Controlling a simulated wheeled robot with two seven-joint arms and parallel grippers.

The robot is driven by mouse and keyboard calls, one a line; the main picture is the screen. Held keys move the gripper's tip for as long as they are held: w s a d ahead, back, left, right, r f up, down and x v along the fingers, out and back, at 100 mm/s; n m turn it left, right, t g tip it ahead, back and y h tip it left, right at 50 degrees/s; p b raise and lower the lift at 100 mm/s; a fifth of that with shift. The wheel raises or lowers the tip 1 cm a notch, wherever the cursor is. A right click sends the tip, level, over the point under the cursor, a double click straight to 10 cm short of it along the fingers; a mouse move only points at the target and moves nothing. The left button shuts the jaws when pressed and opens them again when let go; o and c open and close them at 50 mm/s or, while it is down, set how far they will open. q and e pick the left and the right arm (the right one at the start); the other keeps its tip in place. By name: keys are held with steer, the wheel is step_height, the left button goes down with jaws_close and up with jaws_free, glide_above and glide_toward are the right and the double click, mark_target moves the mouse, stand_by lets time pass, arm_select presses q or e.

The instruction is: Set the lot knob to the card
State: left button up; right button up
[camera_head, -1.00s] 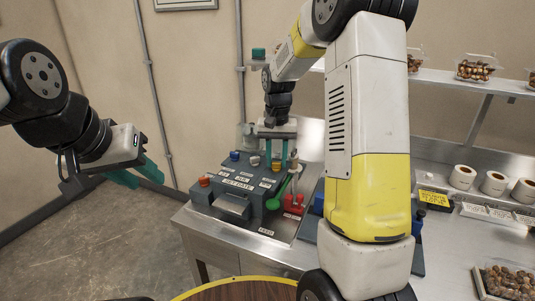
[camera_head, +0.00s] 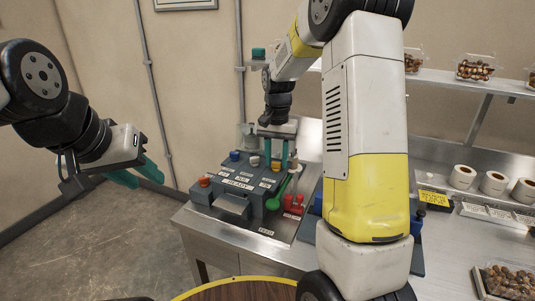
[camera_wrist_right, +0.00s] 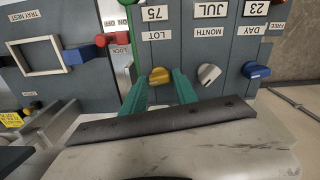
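The lot knob (camera_wrist_right: 160,77) is yellow and sits below the LOT label and a plate reading 75 (camera_wrist_right: 154,13). My right gripper (camera_wrist_right: 161,84) has its teal fingers on either side of this knob, apart; firm contact cannot be made out. In the head view my right gripper (camera_head: 276,152) is over the grey console (camera_head: 230,184). A yellow card (camera_head: 433,197) stands at the bench's right part; its lettering is too small to read. My left gripper (camera_head: 138,174) is open and empty, left of the console.
A white month knob (camera_wrist_right: 208,73) and a blue day knob (camera_wrist_right: 254,70) stand right of the lot knob. A green lever (camera_head: 279,192) and a red part (camera_head: 293,202) are close by. Label rolls (camera_head: 493,183) and a nut tray (camera_head: 508,281) are at right.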

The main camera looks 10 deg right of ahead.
mark_target(276, 162)
steer(key=shift+o, duration=1.1)
steer(key=shift+r, duration=3.9)
steer(key=s+a+r+n+t+y, duration=0.1)
steer(key=s+r+n+t, duration=0.1)
steer(key=s, duration=1)
steer(key=s+a+r+n+t+y, duration=0.1)
steer(key=s+r+n+t, duration=0.2)
steer(key=s, duration=0.9)
steer(key=shift+s+r+n+t, duration=0.3)
steer(key=shift+r+t, duration=0.3)
steer(key=shift+r, duration=0.2)
